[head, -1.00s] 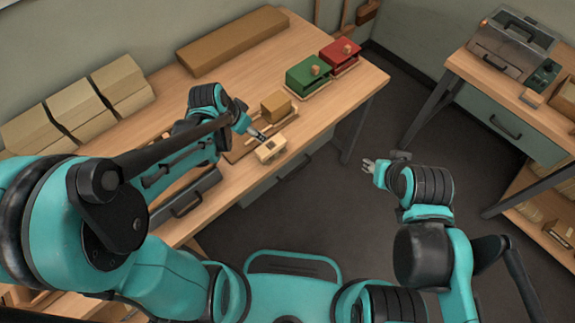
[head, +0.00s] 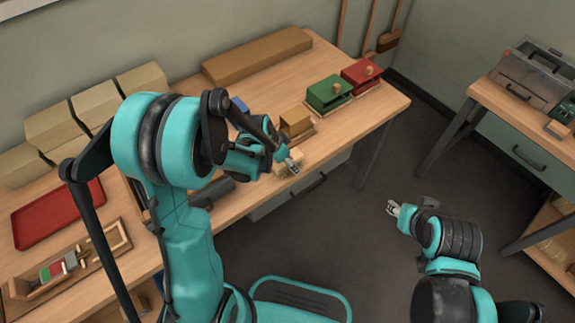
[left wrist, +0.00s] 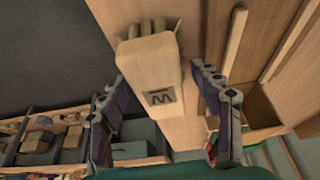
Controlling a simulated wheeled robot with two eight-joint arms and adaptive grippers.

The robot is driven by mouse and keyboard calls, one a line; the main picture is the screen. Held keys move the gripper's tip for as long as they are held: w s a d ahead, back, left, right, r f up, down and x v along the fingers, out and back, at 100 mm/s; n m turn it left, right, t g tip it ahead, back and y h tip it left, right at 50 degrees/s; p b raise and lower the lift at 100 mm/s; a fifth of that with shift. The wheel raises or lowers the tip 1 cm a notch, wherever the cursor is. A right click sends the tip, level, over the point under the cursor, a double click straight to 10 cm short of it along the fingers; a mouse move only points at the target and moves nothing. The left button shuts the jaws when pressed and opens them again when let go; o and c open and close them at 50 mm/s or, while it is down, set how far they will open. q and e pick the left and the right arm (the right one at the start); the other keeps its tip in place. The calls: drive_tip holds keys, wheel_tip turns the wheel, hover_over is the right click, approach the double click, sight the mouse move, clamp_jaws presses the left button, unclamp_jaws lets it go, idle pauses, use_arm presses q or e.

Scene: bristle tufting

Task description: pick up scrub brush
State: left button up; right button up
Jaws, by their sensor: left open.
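The scrub brush (left wrist: 155,72), a pale wooden block with a dark square mark and short bristles at one end, is in the left wrist view. In the head view the small pale block (head: 281,168) lies at the front edge of the workbench, partly covered by my gripper. My left gripper (head: 291,166) is at the block. In the left wrist view its fingers (left wrist: 159,78) are open, one on each side of the brush, with gaps visible. My right gripper (head: 393,208) hangs over the floor, away from the bench; its jaws are too small to read.
Behind the brush stands a tan block on a wooden base (head: 295,122). Green (head: 328,92) and red (head: 362,75) boxes stand farther right on the workbench (head: 375,106). A red tray (head: 58,214) and a wooden tray (head: 117,242) lie at left.

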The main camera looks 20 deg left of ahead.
use_arm(q)
drive_tip(key=shift+s+r, duration=0.1)
drive_tip(key=shift+f+b, duration=0.3)
idle(0.4)
drive_tip(key=c, duration=1.3)
